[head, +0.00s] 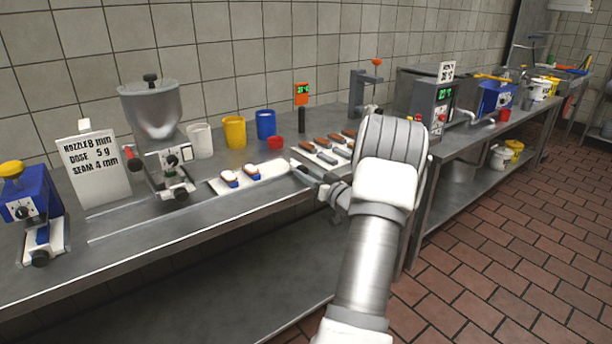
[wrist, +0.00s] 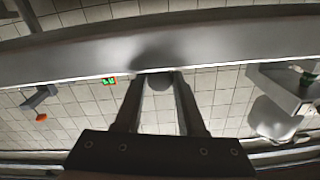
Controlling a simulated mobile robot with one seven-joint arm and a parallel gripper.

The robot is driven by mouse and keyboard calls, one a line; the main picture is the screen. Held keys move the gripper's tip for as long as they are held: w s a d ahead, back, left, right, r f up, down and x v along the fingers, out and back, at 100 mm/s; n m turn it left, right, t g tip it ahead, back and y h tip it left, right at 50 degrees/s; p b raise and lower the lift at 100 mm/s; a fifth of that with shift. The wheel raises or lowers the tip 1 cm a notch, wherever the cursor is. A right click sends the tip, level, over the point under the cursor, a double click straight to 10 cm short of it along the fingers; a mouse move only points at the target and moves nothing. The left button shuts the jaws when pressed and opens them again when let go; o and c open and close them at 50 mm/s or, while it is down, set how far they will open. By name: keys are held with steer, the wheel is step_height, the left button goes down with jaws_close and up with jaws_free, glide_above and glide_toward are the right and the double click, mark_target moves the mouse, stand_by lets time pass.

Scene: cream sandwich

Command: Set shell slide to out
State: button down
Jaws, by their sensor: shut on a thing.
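A long pale slide plate (head: 275,167) lies on the steel bench, with two small brown-and-white shells (head: 240,175) on its left part. I take this plate to be the shell slide. My gripper (head: 308,174) is at the plate's right end, partly hidden by my arm. In the wrist view my gripper (wrist: 160,82) is shut on a small rounded grey piece (wrist: 160,85) between its fingertips. That piece looks like the slide's knob, but its join to the plate is not clear.
A hopper machine (head: 152,115) and a blue machine (head: 35,195) stand to the left. White, yellow and blue cups (head: 234,132) stand behind the slide. A tray of dark bars (head: 322,150) lies close behind my gripper. A control box (head: 434,105) stands right of my arm.

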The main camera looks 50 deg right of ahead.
steer(key=shift+s+d, duration=0.15)
steer(key=shift+d, duration=0.1)
steer(key=c, duration=0.6)
jaws_free()
steer(key=shift+d, duration=0.1)
steer(key=shift+o, duration=0.5)
steer(key=p+v, duration=0.2)
steer(key=v, duration=1.5)
steer(key=shift+s+a+p, duration=0.15)
steer(key=shift+a+p, duration=0.15)
steer(key=shift+p, duration=0.05)
